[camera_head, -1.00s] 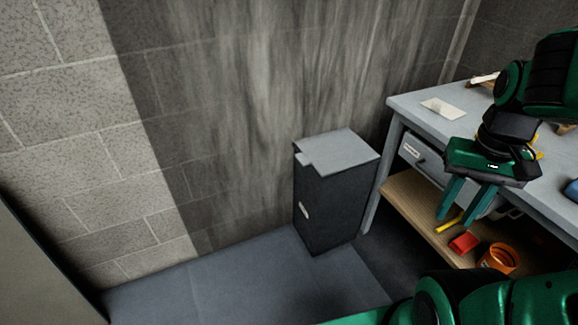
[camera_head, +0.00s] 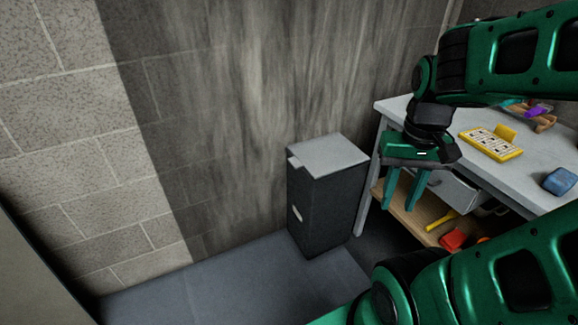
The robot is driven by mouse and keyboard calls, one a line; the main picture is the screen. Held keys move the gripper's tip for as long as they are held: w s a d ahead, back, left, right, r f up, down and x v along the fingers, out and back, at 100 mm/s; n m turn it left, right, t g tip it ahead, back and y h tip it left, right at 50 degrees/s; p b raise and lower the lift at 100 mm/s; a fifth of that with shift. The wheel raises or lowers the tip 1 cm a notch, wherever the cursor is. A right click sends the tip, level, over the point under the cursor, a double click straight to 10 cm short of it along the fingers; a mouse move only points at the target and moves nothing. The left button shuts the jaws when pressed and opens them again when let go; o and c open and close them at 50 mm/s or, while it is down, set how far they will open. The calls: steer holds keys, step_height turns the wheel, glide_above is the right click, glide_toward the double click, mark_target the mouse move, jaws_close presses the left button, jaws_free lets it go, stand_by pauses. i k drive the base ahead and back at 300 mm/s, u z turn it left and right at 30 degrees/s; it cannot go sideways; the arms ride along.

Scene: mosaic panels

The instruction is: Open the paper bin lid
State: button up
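The paper bin (camera_head: 325,215) is a tall dark box standing on the floor against the wall, left of the workbench. Its flat grey lid (camera_head: 330,155) lies shut on top, with a small tab (camera_head: 294,162) sticking out at its left front corner. A small white label or slot shows on the bin's left face. My gripper (camera_head: 401,205) hangs to the right of the bin, in front of the workbench, fingers pointing down. Its two green fingers are apart with nothing between them. It does not touch the bin.
The grey workbench (camera_head: 540,185) stands at the right, with a yellow tray-like item (camera_head: 491,143) and a blue block (camera_head: 561,181) on it. Its wooden lower shelf (camera_head: 395,208) holds a red item (camera_head: 453,239). Floor (camera_head: 240,285) in front of the bin is clear.

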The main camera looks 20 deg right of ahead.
mark_target(322, 157)
steer(key=i, duration=1)
